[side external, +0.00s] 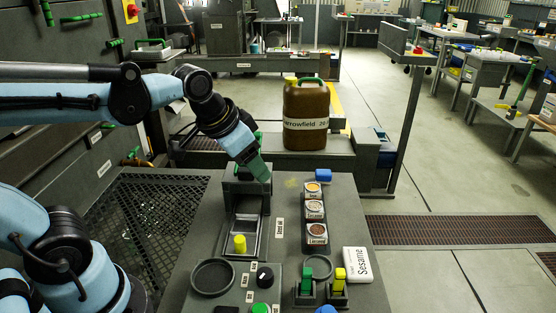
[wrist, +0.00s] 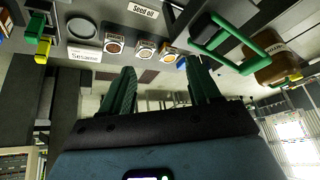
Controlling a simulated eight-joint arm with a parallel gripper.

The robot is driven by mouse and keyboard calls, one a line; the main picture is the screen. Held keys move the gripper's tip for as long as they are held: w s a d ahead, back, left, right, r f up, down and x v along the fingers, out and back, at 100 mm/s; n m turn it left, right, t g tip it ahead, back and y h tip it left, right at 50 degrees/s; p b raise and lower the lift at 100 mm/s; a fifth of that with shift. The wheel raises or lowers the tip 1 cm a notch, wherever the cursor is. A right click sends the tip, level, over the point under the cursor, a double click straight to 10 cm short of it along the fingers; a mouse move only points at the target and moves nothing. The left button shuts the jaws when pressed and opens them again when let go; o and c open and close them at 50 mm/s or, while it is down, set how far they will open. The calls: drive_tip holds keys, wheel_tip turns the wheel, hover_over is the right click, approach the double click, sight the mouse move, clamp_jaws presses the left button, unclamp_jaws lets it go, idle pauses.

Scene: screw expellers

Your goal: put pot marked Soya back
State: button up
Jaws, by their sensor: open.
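Three small square pots stand in a row along the right of the grey bench. The far pot (side external: 313,190) holds yellowish contents; its label may read Soya but is too small to be sure. The middle pot (side external: 315,210) has pale contents, and the near pot (side external: 317,234) has brown contents and a label like Linseed. My gripper (side external: 262,176) is over the dark press housing at the bench's back, left of the pots. In the wrist view its green fingers (wrist: 162,68) are spread with nothing between them, and the pots (wrist: 145,47) show beyond the tips.
A white Sesame plate (side external: 358,265) lies at the near right. A tray (side external: 246,222) with a yellow knob (side external: 239,243), a round dish (side external: 213,278) and small green and yellow clips (side external: 339,281) occupy the front. A brown canister (side external: 306,118) stands behind the bench.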

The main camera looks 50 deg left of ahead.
drive_tip(key=shift+n+t, duration=0.7)
drive_tip(key=shift+n, duration=0.2)
drive_tip(key=s+f, duration=0.1)
drive_tip(key=s, duration=0.1)
drive_tip(key=s+f, duration=0.2)
drive_tip(key=shift+f, duration=0.1)
idle(0.4)
